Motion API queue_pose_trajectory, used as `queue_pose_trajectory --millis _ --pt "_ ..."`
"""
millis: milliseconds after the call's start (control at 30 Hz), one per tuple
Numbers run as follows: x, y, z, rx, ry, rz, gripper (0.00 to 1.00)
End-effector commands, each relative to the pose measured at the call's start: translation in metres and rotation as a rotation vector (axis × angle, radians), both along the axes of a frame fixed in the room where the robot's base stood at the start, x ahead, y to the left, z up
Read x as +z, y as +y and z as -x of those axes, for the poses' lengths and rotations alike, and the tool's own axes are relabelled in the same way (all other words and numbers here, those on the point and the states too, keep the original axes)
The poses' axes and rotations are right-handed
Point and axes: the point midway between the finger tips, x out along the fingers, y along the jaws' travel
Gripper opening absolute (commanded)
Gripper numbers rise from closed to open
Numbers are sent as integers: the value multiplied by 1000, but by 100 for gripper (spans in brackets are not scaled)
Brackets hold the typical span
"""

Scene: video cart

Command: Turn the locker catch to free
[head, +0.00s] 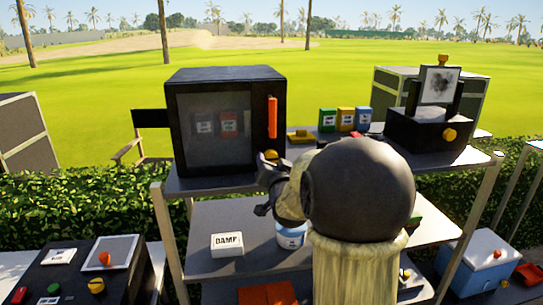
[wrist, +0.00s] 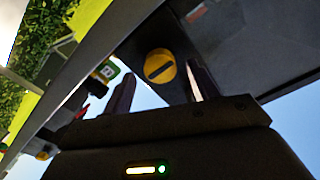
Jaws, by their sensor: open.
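The locker (head: 213,130) is a black box with a see-through door and an upright orange handle (head: 272,117), on the cart's top shelf. The catch (head: 270,155) is a small yellow knob at the locker's lower right front. In the wrist view a round yellow catch (wrist: 160,66) has a dark slot, slanting slightly up to the right. My gripper (wrist: 160,72) is open, its two fingers either side of the catch in that view. Contact cannot be told. In the head view my arm hides part of my gripper (head: 264,190).
Green, yellow and blue packs (head: 346,119) stand right of the locker, near a black device with a screen (head: 438,85). A white DAMP box (head: 227,244) and a blue-and-white tub (head: 291,236) sit on the lower shelf. The top shelf edge (head: 205,187) runs below the locker.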

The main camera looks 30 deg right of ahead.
Motion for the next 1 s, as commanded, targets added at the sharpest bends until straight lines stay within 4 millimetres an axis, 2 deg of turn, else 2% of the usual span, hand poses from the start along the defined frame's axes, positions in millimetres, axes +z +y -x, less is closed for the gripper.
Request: queue_pose_trajectory --millis 200,500,533,700,767,1000 --pt "1 -5 -20 1 -1 -1 59" --pt "0 -6 -22 1 0 0 59" --pt "0 -6 -22 1 0 0 57" --pt "0 -6 -22 1 0 0 24" --pt "0 -6 -22 1 0 0 14" --pt "-1 -6 -21 1 2 10 14"
